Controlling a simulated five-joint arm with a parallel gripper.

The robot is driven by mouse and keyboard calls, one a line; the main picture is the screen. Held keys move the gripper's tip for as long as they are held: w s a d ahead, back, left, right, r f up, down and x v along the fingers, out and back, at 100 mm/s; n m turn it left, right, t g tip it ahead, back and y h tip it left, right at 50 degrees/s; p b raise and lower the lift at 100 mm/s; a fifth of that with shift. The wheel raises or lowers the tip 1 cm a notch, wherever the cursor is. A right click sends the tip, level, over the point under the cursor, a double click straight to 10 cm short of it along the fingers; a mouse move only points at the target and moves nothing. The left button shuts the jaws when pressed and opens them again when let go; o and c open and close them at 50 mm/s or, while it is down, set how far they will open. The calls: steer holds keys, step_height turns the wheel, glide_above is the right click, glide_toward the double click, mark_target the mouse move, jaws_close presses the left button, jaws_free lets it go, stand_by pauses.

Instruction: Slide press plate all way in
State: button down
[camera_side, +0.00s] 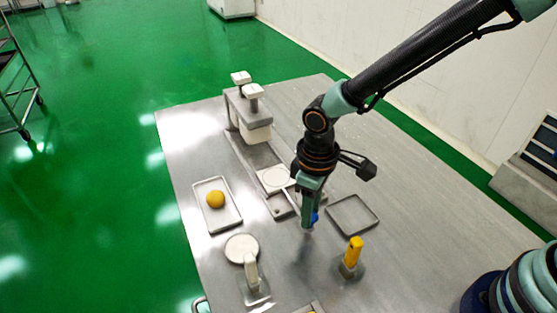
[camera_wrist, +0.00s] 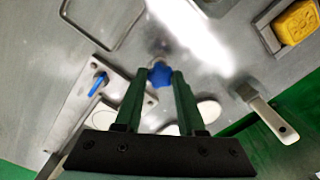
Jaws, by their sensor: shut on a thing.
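A white square plate with a round face (camera_side: 275,178), which looks like the press plate, sits on the metal slide track (camera_side: 250,150), in front of the machine's head (camera_side: 248,118). My gripper (camera_side: 308,228) points down over the table, just right of the track's near end. In the wrist view, its fingers (camera_wrist: 159,76) are shut on a blue star-shaped knob (camera_wrist: 160,75). A bit of this blue shows beside the fingers in the side view (camera_side: 315,218). A second blue piece (camera_wrist: 97,85) sits on a metal strip at left in the wrist view. Whether the held knob joins the plate is hidden.
An empty frame (camera_side: 352,215) lies right of my gripper. A yellow-handled tool (camera_side: 353,255), a white disc (camera_side: 241,248) and a pale-handled tool (camera_side: 251,272) stand nearer. The table's right side is clear.

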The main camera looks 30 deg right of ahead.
steer(key=shift+w, duration=0.1)
steer(key=w, duration=2)
steer(key=shift+w, duration=0.1)
steer(key=shift+w+d+r, duration=0.1)
steer(key=shift+w, duration=0.05)
steer(key=c, duration=0.5)
jaws_free()
step_height(320, 180, up, 12)
steer(key=shift+r, duration=0.1)
